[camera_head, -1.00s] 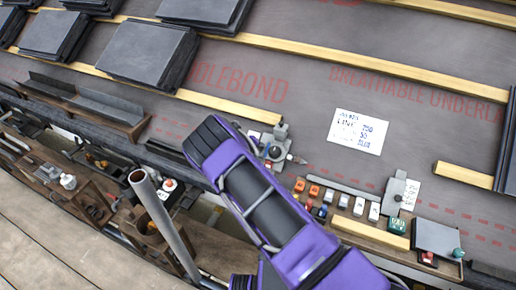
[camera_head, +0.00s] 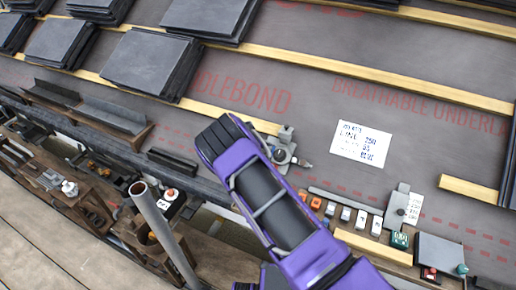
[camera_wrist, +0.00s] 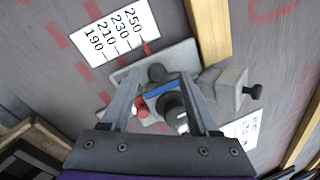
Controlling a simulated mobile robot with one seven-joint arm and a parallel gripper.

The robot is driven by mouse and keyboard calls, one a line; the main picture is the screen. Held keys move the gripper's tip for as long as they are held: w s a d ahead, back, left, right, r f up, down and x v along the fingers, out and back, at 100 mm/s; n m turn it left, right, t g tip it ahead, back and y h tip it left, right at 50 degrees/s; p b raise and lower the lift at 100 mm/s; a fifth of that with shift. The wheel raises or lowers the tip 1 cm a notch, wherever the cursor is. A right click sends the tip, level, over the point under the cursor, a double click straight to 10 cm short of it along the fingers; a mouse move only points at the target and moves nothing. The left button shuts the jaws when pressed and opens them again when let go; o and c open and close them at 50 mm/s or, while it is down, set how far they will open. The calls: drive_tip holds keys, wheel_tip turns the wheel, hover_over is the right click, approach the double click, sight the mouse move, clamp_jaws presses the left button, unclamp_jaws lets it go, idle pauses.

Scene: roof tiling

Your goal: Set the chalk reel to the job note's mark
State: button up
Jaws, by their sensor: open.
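The chalk reel (camera_wrist: 158,72) is a grey device with a black knob, a blue strip and a red knob, fixed on the underlay. In the head view its body (camera_head: 285,152) is partly hidden by my arm.
A wooden batten (camera_wrist: 208,30) ends close beside the reel. A grey block with a black knob (camera_wrist: 252,92) sits at its right. Stacked slates (camera_head: 150,62) lie up left. A tray of small blocks and another grey plate (camera_head: 402,205) with a card stand at the right.

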drive_tip(key=p+v, duration=0.2)
drive_tip(key=v, duration=1.5)
drive_tip(key=shift+p, duration=0.3)
